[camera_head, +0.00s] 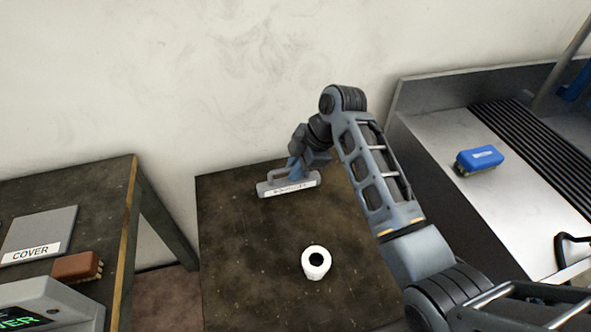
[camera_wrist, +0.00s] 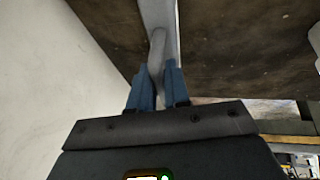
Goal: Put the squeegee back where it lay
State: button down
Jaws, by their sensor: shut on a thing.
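The squeegee (camera_head: 288,188) is a grey tool with a white label along its front face and a raised handle. It is at the back of the dark brown table (camera_head: 235,270), near the wall. My gripper (camera_head: 295,166) is shut on its handle from behind. In the wrist view, the blue fingers of my gripper (camera_wrist: 157,82) are on either side of the grey handle (camera_wrist: 157,50). I cannot tell whether the squeegee touches the table top or is just above it.
A white roll (camera_head: 316,263) stands on the same table, in front of the squeegee. A left table carries a grey COVER panel (camera_head: 40,230) and a brown brush (camera_head: 77,266). A metal bench at right holds a blue brush (camera_head: 479,159). The brown table's left part is clear.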

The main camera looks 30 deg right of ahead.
jog(key=shift+f, duration=0.8)
jog(key=c, duration=1.1)
grip_release()
jog(key=v, duration=1.2)
